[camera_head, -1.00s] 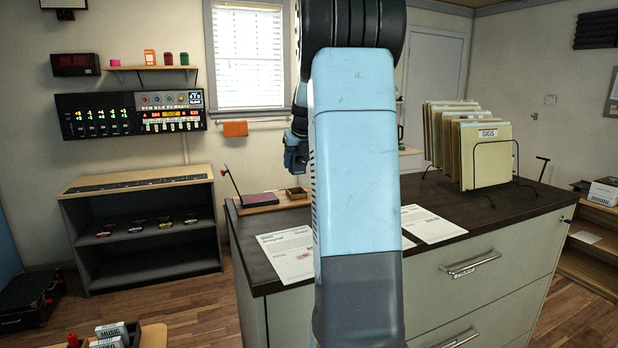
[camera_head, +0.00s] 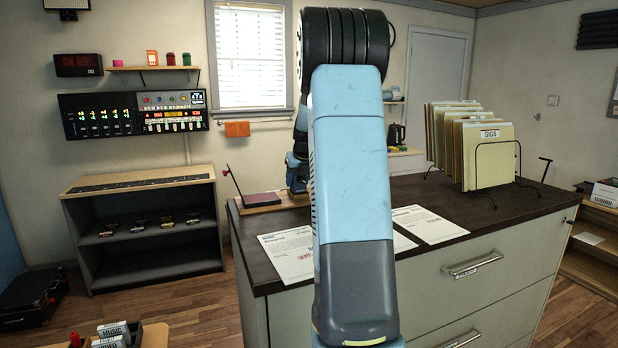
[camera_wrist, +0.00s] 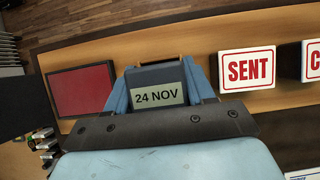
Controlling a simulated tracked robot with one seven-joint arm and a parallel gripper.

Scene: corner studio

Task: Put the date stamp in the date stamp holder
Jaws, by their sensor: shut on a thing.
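My gripper (camera_wrist: 160,82) is shut on the dark date stamp (camera_wrist: 158,97), whose pale label reads "24 NOV", in the wrist view. In the head view my gripper (camera_head: 297,178) is low over the wooden board, right of the red ink pad (camera_head: 258,199), partly behind my arm. The pad (camera_wrist: 82,88) also lies left of the stamp in the wrist view. The date stamp holder is not clearly visible, blocked by my gripper and the stamp. I cannot tell whether the stamp is inside it or just above it.
On the wooden board (camera_wrist: 195,38), a "SENT" stamp (camera_wrist: 248,68) and another partly cut-off stamp (camera_wrist: 314,60) stand to the right in the wrist view. Papers (camera_head: 290,254) lie on the dark cabinet top (camera_head: 490,222). A folder rack (camera_head: 496,160) stands at the right.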

